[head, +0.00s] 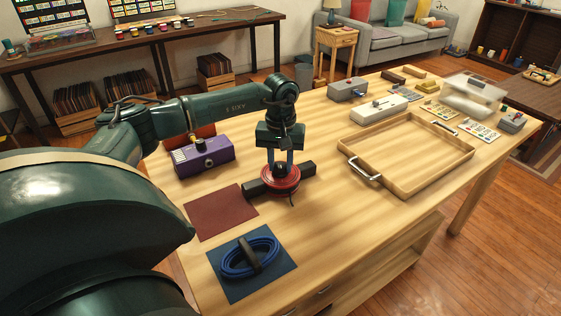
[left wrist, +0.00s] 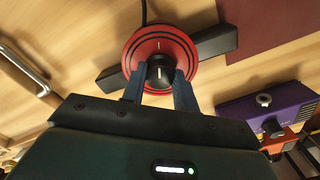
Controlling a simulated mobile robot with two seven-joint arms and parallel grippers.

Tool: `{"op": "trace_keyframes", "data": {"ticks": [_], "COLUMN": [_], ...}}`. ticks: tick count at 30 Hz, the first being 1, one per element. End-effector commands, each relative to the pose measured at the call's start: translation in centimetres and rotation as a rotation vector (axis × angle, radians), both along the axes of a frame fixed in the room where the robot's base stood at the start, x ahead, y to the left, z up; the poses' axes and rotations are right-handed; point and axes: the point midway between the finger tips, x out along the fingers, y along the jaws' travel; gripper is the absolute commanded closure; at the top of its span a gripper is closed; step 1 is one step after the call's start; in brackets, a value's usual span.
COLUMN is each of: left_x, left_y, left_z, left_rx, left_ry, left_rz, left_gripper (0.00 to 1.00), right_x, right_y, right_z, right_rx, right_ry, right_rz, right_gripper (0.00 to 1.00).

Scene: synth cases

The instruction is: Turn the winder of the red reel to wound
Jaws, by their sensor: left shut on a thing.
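The red reel (head: 288,185) sits on a black bar base (head: 307,168) on the wooden table. It also shows in the left wrist view as a red disc (left wrist: 137,48) with dark rings. Its black winder knob (left wrist: 160,73) is at the centre and has a white line on top. A short white mark shows on the disc beyond the knob. My left gripper (head: 281,163) points down over the reel, its blue fingers shut on the winder knob. The fingers hide the sides of the knob. My right gripper is not in view.
A purple box (head: 206,157) with a knob stands behind left. A maroon mat (head: 220,212) and a blue mat (head: 227,287) bearing a coiled blue cord (head: 262,262) lie in front. A wooden tray (head: 455,165) with metal handles is to the right. Several small boxes stand behind it.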

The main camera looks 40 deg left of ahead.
Motion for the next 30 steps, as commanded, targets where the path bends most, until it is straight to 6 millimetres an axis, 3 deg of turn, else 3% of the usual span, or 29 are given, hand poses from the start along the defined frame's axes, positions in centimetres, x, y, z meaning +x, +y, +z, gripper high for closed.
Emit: {"op": "trace_keyframes", "data": {"ticks": [13, 14, 21, 30], "left_x": [0.01, 0.01, 0.01, 0.03], "left_y": [0.0, -0.01, 0.01, 0.01], "left_z": [0.04, 0.04, 0.03, 0.32], "left_rx": [-0.001, -0.001, 0.0, 0.001], "left_ry": [-0.001, -0.001, 0.0, -0.001], "left_rz": [-0.009, -0.009, -0.008, -0.008], "left_gripper": [0.93, 0.69, 0.49, 0.48], "right_x": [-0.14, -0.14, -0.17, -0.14], "right_y": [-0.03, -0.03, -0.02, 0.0], "right_z": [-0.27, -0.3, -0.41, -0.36], "right_rx": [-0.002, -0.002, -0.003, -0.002], "right_ry": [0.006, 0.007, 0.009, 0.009], "right_rz": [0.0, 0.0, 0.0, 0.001], "right_gripper": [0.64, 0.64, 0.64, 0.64]}}
